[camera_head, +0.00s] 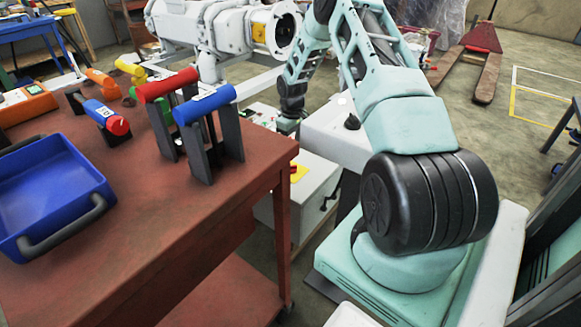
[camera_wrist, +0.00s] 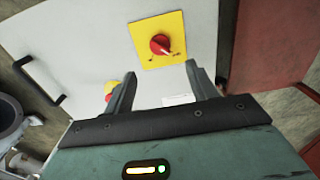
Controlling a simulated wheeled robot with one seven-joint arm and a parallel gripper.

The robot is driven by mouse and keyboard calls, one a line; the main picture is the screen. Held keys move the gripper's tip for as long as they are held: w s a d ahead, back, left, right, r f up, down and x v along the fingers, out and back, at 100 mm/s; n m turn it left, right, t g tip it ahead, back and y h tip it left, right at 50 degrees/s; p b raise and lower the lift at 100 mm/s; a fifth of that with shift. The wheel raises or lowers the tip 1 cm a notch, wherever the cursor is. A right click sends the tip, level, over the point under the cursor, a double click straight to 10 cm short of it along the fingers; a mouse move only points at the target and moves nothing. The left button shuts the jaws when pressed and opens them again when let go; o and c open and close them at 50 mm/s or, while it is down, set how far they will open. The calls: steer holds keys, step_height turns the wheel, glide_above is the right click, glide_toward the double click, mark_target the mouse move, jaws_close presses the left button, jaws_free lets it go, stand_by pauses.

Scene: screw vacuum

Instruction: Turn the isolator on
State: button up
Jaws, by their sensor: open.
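The isolator is a red rotary knob (camera_wrist: 160,44) on a square yellow plate (camera_wrist: 176,23), fixed to a light grey cabinet (camera_wrist: 80,35). The knob's grip appears slanted, toward the lower right in the wrist view; its markings are too small to read. In the head view only part of the yellow plate (camera_head: 298,172) shows on the cabinet, below my arm. My gripper (camera_wrist: 161,70) is open and empty. Its two dark fingers point toward the panel, with the knob just beyond the tips and roughly centred between them. No contact shows.
A red and yellow button (camera_wrist: 110,91) sits partly behind the left finger. A black handle (camera_wrist: 38,80) is on the cabinet at left. In the head view, a red-brown table (camera_head: 140,235) with a blue bin (camera_head: 50,190) and coloured-handled tools stands left of the cabinet.

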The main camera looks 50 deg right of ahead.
step_height(320, 180, down, 10)
steer(key=shift+f+b, duration=0.15)
steer(key=shift+b, duration=0.55)
